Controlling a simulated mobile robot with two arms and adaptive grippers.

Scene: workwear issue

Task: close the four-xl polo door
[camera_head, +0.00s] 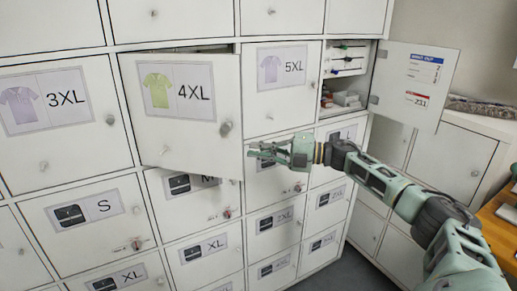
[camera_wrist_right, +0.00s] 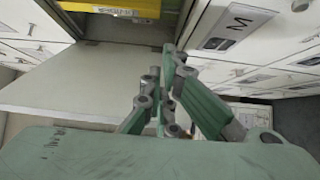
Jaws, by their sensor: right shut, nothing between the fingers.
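The 4XL polo door (camera_head: 180,130) stands ajar in the upper row of lockers in the head view. It is white, with a label showing a yellow-green polo and a round knob at its right edge. A dark gap shows along its top. My right gripper (camera_head: 252,150) is shut and empty, just right of the door's lower right part. From the head view I cannot tell whether it touches the door. In the right wrist view the closed fingers (camera_wrist_right: 168,75) reach toward a pale panel and an opening with a yellow item (camera_wrist_right: 115,8). My left gripper is out of view.
The 3XL door (camera_head: 65,110) and 5XL door (camera_head: 282,85) flank it and look shut. At the right, another compartment stands open, its door (camera_head: 412,80) swung out and small items inside. Smaller labelled doors (camera_head: 205,247) fill the rows below. A wooden table (camera_head: 497,235) is at the right edge.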

